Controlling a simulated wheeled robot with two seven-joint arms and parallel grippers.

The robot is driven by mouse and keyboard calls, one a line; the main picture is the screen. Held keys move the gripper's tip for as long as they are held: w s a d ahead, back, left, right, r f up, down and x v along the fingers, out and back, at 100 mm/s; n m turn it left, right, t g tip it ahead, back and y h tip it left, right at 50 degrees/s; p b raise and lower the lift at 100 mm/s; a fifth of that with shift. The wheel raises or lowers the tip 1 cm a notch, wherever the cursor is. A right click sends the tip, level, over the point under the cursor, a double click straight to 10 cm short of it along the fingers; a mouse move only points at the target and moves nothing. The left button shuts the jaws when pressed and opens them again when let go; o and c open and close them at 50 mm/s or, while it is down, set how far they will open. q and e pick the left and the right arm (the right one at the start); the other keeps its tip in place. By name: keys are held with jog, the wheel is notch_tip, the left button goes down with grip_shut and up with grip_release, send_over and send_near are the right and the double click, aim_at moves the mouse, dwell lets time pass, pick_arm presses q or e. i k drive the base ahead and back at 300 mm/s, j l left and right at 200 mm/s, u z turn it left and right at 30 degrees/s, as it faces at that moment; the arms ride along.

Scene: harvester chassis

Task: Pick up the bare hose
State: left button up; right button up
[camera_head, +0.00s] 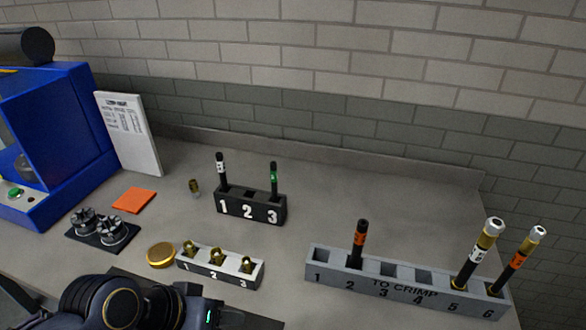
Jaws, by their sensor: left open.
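The bare hose (361,243) is a short black hose with an orange band and no metal fitting. It stands upright in slot 2 of the grey TO CRIMP rack (405,293) at the right. Two other hoses there, in slot 5 (478,257) and slot 6 (517,262), carry metal end fittings and lean right. My left gripper (207,314) is at the bottom edge, left of the rack and well apart from the bare hose. It is open; its fingertips are hard to make out. My right gripper is out of view.
A black rack (251,207) holds hoses in slots 1 and 3. A white-faced rack (222,272) holds brass fittings, beside a gold disc (160,255). A blue machine (55,130) stands left. The counter between the black and grey racks is clear; a brick wall (350,80) is behind.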

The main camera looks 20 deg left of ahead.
aim_at(273, 175)
jog(key=k+j+u, duration=0.15)
jog(key=j+u, duration=0.2)
jog(key=k+j+u, duration=0.15)
jog(key=u, duration=0.15)
jog(key=j+u, duration=0.35)
jog(key=i+z, duration=0.15)
jog(key=z, duration=0.2)
jog(key=i+j+z, duration=0.1)
jog(key=z, duration=0.2)
jog(key=i+j+z, duration=0.1)
jog(key=z, duration=0.25)
jog(key=i+z, duration=0.1)
jog(key=z, duration=0.3)
